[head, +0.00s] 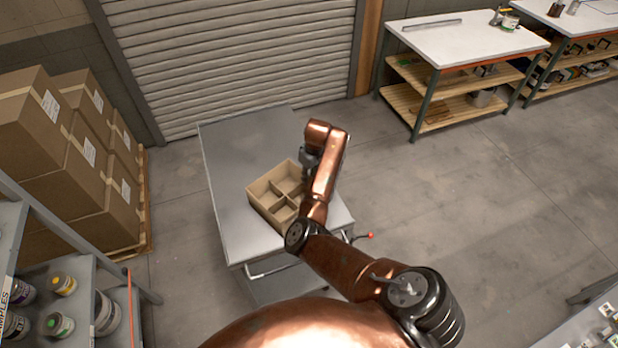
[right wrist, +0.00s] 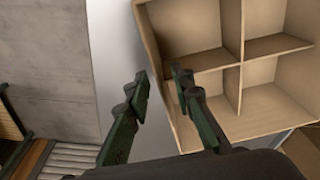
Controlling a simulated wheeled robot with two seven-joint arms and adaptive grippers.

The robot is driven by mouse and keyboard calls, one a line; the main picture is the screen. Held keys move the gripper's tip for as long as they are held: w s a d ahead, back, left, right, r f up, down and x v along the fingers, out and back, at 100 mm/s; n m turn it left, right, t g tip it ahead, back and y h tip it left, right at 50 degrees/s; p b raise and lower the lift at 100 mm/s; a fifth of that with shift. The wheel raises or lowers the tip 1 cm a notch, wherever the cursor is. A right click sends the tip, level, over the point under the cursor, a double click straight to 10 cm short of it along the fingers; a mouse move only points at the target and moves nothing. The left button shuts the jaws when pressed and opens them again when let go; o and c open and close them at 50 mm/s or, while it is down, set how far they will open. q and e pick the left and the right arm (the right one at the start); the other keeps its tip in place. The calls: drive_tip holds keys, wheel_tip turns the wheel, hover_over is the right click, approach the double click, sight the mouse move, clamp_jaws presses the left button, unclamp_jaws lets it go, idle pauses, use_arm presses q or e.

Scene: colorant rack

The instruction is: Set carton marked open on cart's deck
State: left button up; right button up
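The open-topped tan carton (head: 262,206) has crossed dividers that split its inside into cells. It stands upright on the grey deck (head: 240,150) of the cart, towards the near right part. My right gripper (head: 308,163) is at the carton's right side, partly hidden by my own wrist. In the right wrist view, its two fingers (right wrist: 162,88) are spread apart, one on each side of the carton's wall (right wrist: 160,80) in the picture. I cannot tell whether they touch it. No marking on the carton is readable. My left gripper is out of view.
The far part of the deck is bare. Stacked closed boxes (head: 85,150) stand at the left, and a shelf with paint cans (head: 62,284) is at the lower left. White-topped workbenches (head: 465,42) stand at the back right. The floor right of the cart is clear.

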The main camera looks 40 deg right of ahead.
wheel_tip(320, 180, up, 12)
drive_tip(key=s+b, duration=0.1)
drive_tip(key=shift+s+d+f, duration=0.15)
drive_tip(key=shift+s+d, duration=0.05)
